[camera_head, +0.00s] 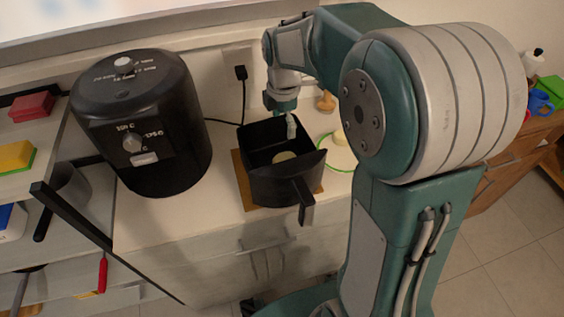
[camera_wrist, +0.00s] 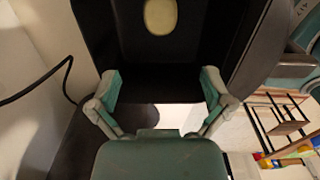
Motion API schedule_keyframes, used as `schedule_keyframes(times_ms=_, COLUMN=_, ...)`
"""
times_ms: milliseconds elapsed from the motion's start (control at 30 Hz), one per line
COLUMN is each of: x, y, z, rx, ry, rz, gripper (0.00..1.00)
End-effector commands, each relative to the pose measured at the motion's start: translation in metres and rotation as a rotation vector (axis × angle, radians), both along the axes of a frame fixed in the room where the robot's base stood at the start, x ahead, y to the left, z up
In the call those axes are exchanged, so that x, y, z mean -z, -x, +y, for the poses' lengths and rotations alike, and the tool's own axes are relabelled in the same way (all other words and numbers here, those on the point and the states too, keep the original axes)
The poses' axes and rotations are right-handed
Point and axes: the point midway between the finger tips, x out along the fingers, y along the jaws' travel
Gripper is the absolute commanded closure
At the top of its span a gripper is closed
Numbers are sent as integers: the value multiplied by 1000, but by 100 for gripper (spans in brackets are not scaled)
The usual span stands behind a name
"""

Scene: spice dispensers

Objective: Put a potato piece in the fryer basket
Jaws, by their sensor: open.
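The black fryer basket (camera_head: 258,188) stands on a brown board on the counter, with its handle toward the front. A pale potato piece (camera_head: 285,157) lies on the basket floor. It also shows in the wrist view (camera_wrist: 160,15), inside the dark basket (camera_wrist: 205,45), apart from the fingers. My gripper (camera_wrist: 160,85) is open and empty, its two fingers spread wide at the basket. In the head view my gripper (camera_head: 290,122) is over the back of the basket, partly hidden by its wall. A pale piece, perhaps another potato piece (camera_head: 341,138), shows on a green-rimmed plate (camera_head: 335,162), partly behind my arm.
The black air fryer body (camera_head: 140,125) stands left of the basket on the counter. A black cord and plug (camera_head: 241,73) run along the wall behind. A wooden object (camera_head: 325,102) stands behind the plate. Bare counter (camera_head: 190,215) lies in front of the fryer.

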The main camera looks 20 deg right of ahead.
Motion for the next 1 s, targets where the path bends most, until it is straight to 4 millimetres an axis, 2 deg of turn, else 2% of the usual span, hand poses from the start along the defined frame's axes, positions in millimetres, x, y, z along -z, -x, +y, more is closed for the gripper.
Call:
schedule_keyframes(times_ms=300, x=-65, y=-2, z=6, rx=-3, ry=4, rz=-5, gripper=0)
schedule_keyframes(times_ms=500, x=-97, y=-2, z=8, rx=-2, ry=5, rz=-1, gripper=0)
schedule_keyframes(times_ms=700, x=-109, y=-1, z=8, rx=-2, ry=5, rz=1, gripper=0)
schedule_keyframes(times_ms=1000, x=-109, y=-1, z=9, rx=-2, ry=5, rz=1, gripper=0)
